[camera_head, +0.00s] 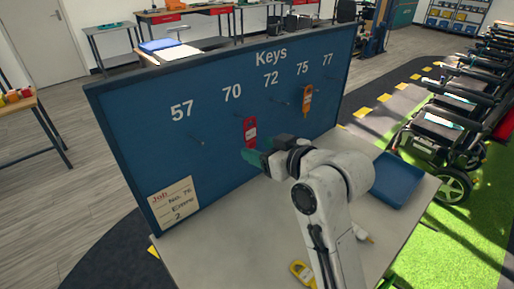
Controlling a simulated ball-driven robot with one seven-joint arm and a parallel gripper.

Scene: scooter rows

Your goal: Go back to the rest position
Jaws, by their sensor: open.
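My gripper (253,156) is at the end of my white arm, in front of the blue key board (150,130). Its green fingers point left, just below a red key tag (250,131). I see nothing held in it. The red tag hangs on the board between the labels 70 and 72; I cannot tell whether my gripper touches it. An orange key tag (307,100) hangs below the label 75. The hooks under 57 and 77 look empty.
A yellow tag (302,273) lies on the pale table (225,255) beside my arm. A blue tray (398,182) sits at the table's right side. A job card (173,204) is on the board's lower left. Scooters (440,135) stand in a row at right.

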